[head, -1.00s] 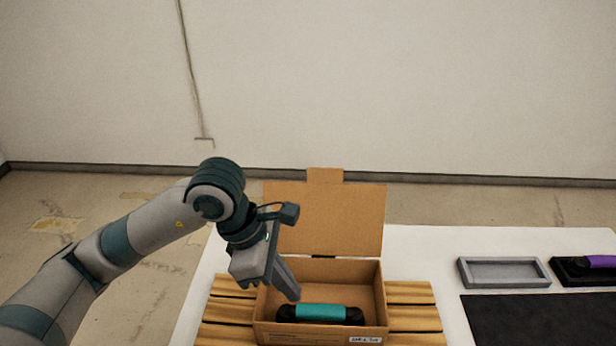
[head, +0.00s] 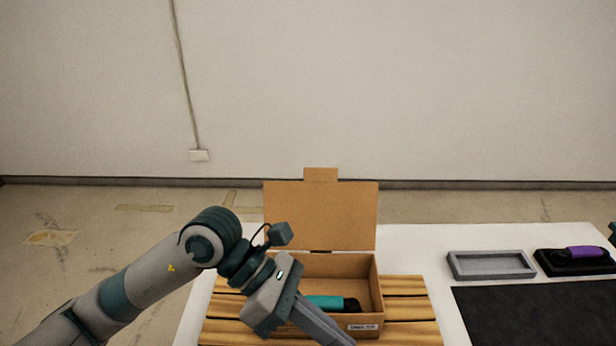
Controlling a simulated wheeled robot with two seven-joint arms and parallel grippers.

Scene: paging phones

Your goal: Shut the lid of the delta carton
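The delta carton (head: 366,288) is a brown cardboard box with a white label on its front, standing on the table. Its lid (head: 320,215) is raised upright at the back, with a tab on top. A handset with a teal grip (head: 325,302) and black ends lies inside, its left part hidden by my gripper. My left gripper (head: 335,332) comes in from the left, in front of the carton's left part, pointing down and right. Its fingers look close together with nothing between them.
Wooden slats (head: 405,309) lie under and beside the carton. To the right are an empty grey tray (head: 490,277), a black base with a purple handset (head: 586,253) and a dark mat (head: 540,315). White table (head: 420,240) shows behind the carton.

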